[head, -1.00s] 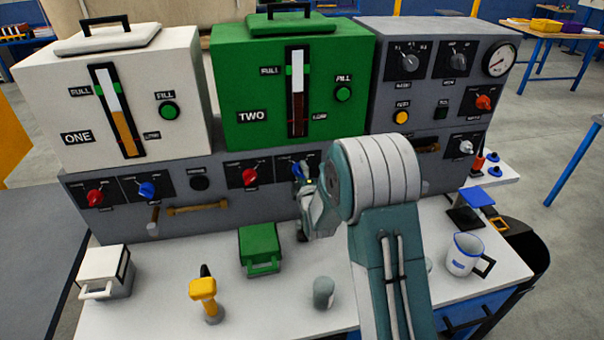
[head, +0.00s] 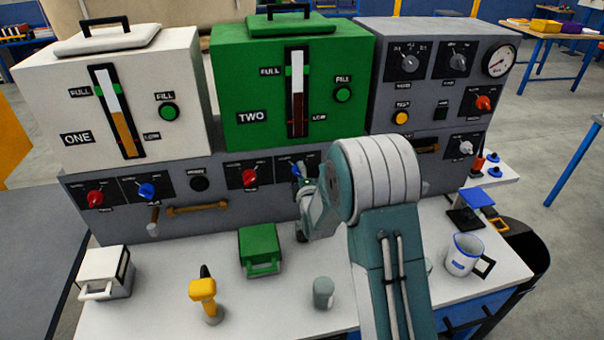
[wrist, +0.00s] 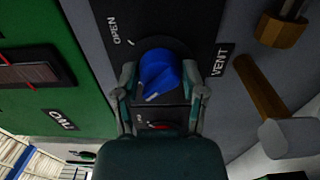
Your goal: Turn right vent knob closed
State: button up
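The blue right vent knob (wrist: 162,74) sits on a black plate, with the labels OPEN at upper left and VENT at right, in the wrist view. A white mark shows on its lower left side. In the head view the knob (head: 297,170) is small and partly hidden by my arm, under the green TWO box. My gripper (wrist: 160,72) straddles the knob, one finger on each side. The fingers stand apart, with a narrow gap at the left one; contact at the right one is unclear.
A red knob (head: 249,177) is just left of the vent knob. A wooden-handled lever (wrist: 262,90) projects to the right in the wrist view. A green block (head: 259,248), a yellow tool (head: 203,290) and a grey cylinder (head: 323,292) stand on the white bench below.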

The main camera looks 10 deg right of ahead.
jog(key=o, duration=0.4)
jog(key=shift+w+a+f, duration=0.1)
jog(key=shift+a+f, duration=0.05)
jog(key=shift+a, duration=0.15)
jog(key=shift+c, duration=0.2)
jog(key=shift+d, duration=0.15)
jog(key=shift+s, duration=0.45)
jog(key=s, duration=1.1)
jog(key=s+r+m+g, duration=0.6)
jog(key=s+r+m, duration=0.2)
jog(key=r+m, duration=0.1)
jog(key=s+r+m+g, duration=0.2)
jog(key=s+m+g, duration=0.1)
jog(key=s, duration=0.8)
jog(key=s+r+m+g, duration=0.2)
jog(key=s+m, duration=0.4)
jog(key=s, duration=0.4)
jog(key=shift+s+r+g, duration=0.15)
jog(key=shift+s+g, duration=0.25)
jog(key=shift+g, duration=0.3)
